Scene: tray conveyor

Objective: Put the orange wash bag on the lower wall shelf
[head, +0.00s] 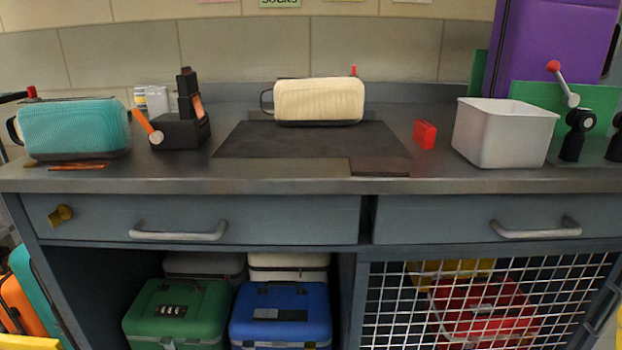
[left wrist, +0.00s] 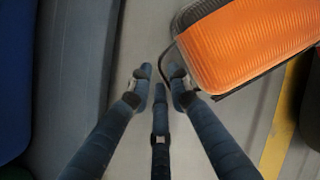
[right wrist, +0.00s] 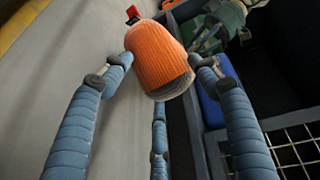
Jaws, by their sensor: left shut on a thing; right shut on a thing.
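The orange wash bag (left wrist: 245,45) is ribbed, with a dark edge and a thin dark handle loop, at the upper right of the left wrist view. My left gripper (left wrist: 160,84) is shut at that loop, beside the bag's body. In the right wrist view, the bag (right wrist: 158,55) shows end-on with a red tab at its far end. My right gripper (right wrist: 161,68) is shut on it, with a finger on either side. The bag hangs above the floor. Neither gripper shows in the head view. I cannot make out the lower wall shelf in any view.
The counter (head: 300,184) holds a teal bag (head: 72,128), a cream bag (head: 318,101) on a dark mat, a white bin (head: 500,133) and a red box (head: 425,134). Below are green (head: 178,312) and blue (head: 281,316) cases and a wire-mesh door (head: 400,310).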

